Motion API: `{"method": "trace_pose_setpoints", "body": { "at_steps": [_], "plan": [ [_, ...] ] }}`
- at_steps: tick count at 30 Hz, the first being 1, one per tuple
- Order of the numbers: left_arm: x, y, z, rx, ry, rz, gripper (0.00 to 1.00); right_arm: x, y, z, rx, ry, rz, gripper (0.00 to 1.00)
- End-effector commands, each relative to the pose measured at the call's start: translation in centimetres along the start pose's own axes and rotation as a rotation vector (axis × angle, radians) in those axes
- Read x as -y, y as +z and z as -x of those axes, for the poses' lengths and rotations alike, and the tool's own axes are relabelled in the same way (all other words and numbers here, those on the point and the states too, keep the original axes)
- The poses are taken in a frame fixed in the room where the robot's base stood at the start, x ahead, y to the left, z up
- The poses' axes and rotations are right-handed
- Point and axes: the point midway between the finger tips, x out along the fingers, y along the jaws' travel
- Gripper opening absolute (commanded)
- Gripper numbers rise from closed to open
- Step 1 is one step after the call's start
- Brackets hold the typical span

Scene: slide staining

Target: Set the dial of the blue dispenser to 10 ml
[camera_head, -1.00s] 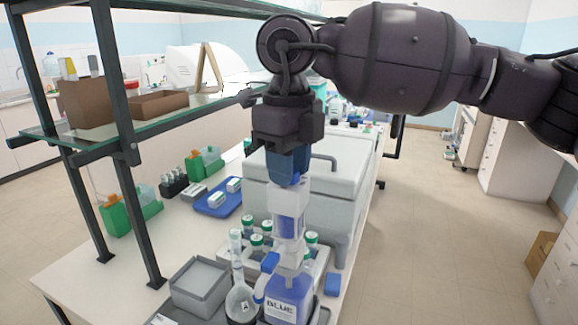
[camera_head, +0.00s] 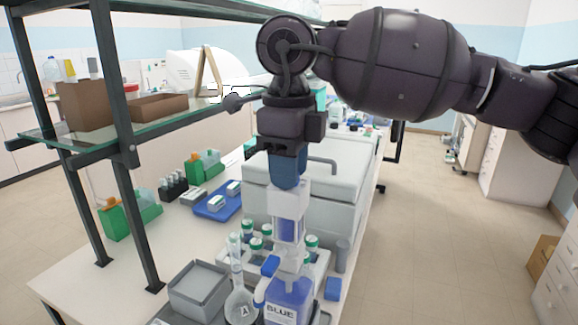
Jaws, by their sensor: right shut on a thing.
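The blue dispenser (camera_head: 288,228) stands upright on a bottle of blue liquid labelled BLUE (camera_head: 288,300), near the front edge of the bench. My right gripper (camera_head: 286,160) points straight down above it and is shut on the blue top (camera_head: 285,172) of the dispenser. The dial and its scale cannot be read from here. A flask marked A (camera_head: 241,302) stands just left of the bottle, by the dispenser's spout. My left gripper is not in view.
A grey tray box (camera_head: 198,288) is left of the flask. Several green-capped bottles (camera_head: 312,241) stand in a rack behind. A large white machine (camera_head: 345,190) is behind the dispenser. A glass shelf (camera_head: 150,120) on dark posts is at left.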

Motion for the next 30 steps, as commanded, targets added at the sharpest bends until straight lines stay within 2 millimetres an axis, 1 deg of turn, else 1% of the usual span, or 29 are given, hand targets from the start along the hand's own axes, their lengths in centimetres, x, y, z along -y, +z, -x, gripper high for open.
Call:
{"method": "trace_pose_setpoints", "body": {
  "at_steps": [2,3,7,8,16,20,23,30],
  "plan": [
    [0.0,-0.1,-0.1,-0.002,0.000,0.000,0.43,0.0,0.0,0.0,0.000,0.000,0.001,0.07],
    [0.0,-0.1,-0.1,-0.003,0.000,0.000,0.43,0.0,0.0,0.0,0.000,0.000,0.001,0.36],
    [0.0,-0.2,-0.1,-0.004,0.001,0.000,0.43,0.0,0.0,0.0,0.000,0.000,0.000,0.56],
    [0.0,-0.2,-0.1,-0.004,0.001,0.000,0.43,0.0,0.0,0.0,0.000,0.000,0.000,0.57],
    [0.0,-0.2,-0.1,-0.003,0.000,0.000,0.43,0.0,0.0,0.1,0.000,0.000,0.000,0.57],
    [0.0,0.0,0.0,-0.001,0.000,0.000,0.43,0.0,0.0,0.9,0.000,-0.001,0.000,0.57],
    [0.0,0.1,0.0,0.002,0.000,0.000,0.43,0.0,0.1,2.3,0.002,-0.001,-0.001,0.57],
    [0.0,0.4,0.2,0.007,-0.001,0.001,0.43,0.0,0.1,6.8,0.002,-0.001,-0.001,0.57]
  ]
}}
